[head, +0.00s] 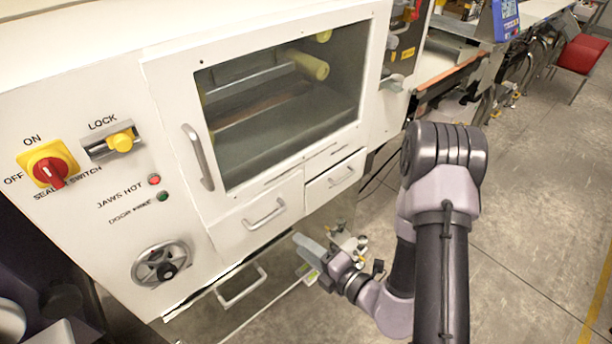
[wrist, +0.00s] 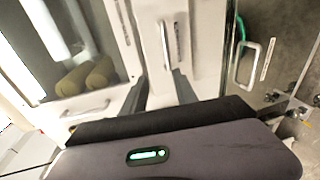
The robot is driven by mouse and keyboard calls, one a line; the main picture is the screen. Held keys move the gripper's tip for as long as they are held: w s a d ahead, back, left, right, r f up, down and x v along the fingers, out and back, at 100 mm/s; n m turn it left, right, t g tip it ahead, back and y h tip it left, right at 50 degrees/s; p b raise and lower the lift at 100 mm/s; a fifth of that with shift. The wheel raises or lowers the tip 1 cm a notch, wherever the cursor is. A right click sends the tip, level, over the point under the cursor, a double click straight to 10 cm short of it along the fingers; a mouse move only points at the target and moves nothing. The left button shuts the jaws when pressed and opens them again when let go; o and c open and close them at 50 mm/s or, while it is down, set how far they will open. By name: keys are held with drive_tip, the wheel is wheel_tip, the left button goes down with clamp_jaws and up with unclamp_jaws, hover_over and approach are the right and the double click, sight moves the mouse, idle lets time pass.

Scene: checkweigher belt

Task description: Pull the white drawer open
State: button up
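Two white drawer fronts sit below the window of the white machine: a larger white drawer (head: 248,228) on the left and a smaller drawer (head: 335,180) on the right. Both look shut, each with a bar handle. My gripper (head: 308,257) is in front of and to the lower right of the larger drawer's handle (head: 264,214). In the wrist view that handle (wrist: 165,45) lies ahead, roughly in line with the gap between my fingers. My gripper (wrist: 162,92) is open and empty; the fingers look apart from the handle.
A lower bar handle (head: 242,286) sticks out below the larger drawer. The window door has a tall handle (head: 198,157). A handwheel (head: 161,264) and a red rotary switch (head: 48,172) are on the left panel. Floor (head: 530,210) is clear at right.

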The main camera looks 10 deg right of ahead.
sight(271, 219)
drive_tip(key=shift+m+h, duration=0.4)
drive_tip(key=shift+m, duration=0.2)
drive_tip(key=b+x, duration=0.1)
drive_tip(key=x, duration=0.4)
drive_tip(key=f+b+x, duration=0.1)
drive_tip(key=b+x, duration=0.1)
drive_tip(key=x, duration=0.4)
drive_tip(key=d+b+x, duration=0.1)
drive_tip(key=b+x, duration=0.1)
drive_tip(key=x, duration=0.4)
drive_tip(key=shift+w+d+f, duration=0.1)
drive_tip(key=shift+w+f, duration=0.05)
drive_tip(key=shift+w, duration=0.05)
clamp_jaws()
